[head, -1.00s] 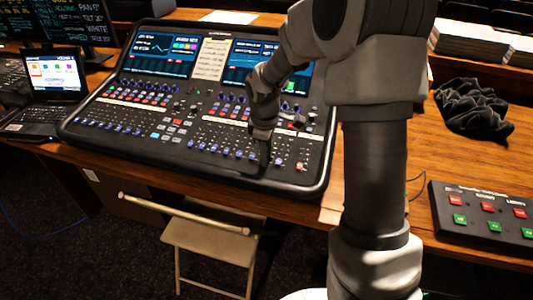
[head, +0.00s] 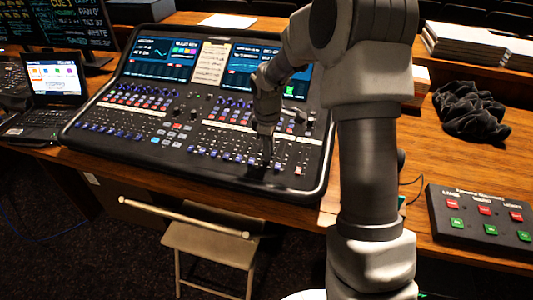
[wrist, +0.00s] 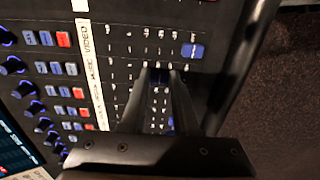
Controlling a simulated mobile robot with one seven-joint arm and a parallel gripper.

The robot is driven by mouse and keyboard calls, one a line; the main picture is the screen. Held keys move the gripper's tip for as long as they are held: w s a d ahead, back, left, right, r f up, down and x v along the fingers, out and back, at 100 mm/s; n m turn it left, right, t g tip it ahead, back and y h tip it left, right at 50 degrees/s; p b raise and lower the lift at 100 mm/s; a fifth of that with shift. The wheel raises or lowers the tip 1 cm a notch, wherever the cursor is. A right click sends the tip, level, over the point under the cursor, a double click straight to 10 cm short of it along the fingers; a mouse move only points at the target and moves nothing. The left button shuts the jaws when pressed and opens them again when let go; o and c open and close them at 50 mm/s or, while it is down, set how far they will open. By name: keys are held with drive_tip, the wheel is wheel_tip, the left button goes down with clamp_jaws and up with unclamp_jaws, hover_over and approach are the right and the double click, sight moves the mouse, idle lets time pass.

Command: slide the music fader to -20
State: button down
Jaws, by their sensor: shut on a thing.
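The mixing desk (head: 290,190) fills the middle of the head view, with a front row of blue-capped faders. My gripper (head: 266,162) points down into the right-hand fader bank. In the wrist view my gripper (wrist: 160,75) is shut at the column beside the MUSIC label (wrist: 97,68), on the music fader, whose cap is hidden between the fingertips. The gripped spot is farther from the desk's front edge than the neighbouring VIDEO fader's blue cap (wrist: 193,50). The scale number at the fingertips cannot be read.
A blue fader cap (wrist: 160,124) shows beyond the fingers. The label strip (wrist: 93,75) and rows of knobs (wrist: 28,90) lie to the left. A laptop (head: 50,95) stands left of the desk, a black cloth (head: 470,108) and a button box (head: 480,218) to the right.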

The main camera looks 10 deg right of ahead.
drive_tip(key=shift+w, duration=0.15)
drive_tip(key=c, duration=0.6)
unclamp_jaws()
drive_tip(key=shift+c, duration=0.2)
drive_tip(key=shift+r, duration=0.15)
wheel_tip(320, 180, up, 17)
drive_tip(key=s+p, duration=0.1)
drive_tip(key=shift+s+a+p, duration=0.3)
drive_tip(key=shift+a, duration=0.1)
drive_tip(key=shift+r, duration=0.1)
